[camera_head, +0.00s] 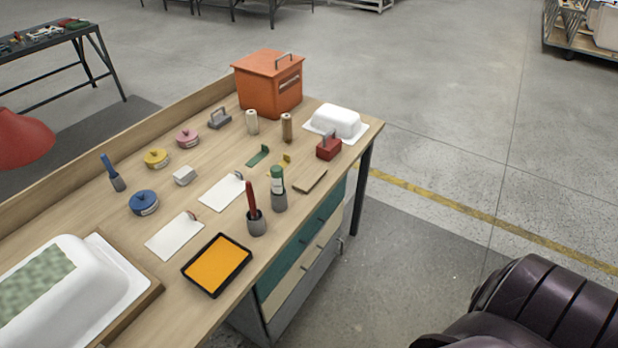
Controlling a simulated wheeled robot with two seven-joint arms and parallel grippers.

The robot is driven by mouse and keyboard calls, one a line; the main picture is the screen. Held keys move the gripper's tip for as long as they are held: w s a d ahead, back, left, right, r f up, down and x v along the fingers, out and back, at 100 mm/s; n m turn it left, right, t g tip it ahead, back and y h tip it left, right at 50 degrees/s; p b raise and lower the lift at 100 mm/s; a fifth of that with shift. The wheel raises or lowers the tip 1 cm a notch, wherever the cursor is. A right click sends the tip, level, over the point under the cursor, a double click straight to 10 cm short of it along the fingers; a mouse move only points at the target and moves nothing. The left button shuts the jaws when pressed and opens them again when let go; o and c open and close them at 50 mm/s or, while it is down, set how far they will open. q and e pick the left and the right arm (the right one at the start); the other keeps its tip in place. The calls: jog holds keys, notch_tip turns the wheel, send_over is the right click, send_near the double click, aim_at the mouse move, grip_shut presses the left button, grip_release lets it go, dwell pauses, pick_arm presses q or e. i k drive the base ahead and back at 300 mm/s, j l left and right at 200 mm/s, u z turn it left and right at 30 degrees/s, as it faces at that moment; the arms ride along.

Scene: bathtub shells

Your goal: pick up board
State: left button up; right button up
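A small flat brown board (310,181) lies on the wooden workbench near its front edge, to the right of the green-topped bottle. A larger wooden board (146,297) shows at the lower left, under a white bathtub shell (93,279) with a green patterned patch; most of it is covered or out of frame. I cannot tell which of these is the board of the task. Neither of my grippers is in view.
The workbench (110,225) also holds an orange toolbox (270,84), a smaller white shell (338,121), a red block (328,146), an orange pad in a black tray (217,264), white sheets (174,236), pots and tins.

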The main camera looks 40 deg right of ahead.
aim_at(314, 175)
jog(key=l+u, duration=0.95)
jog(key=i+j, duration=0.05)
jog(key=j, duration=0.05)
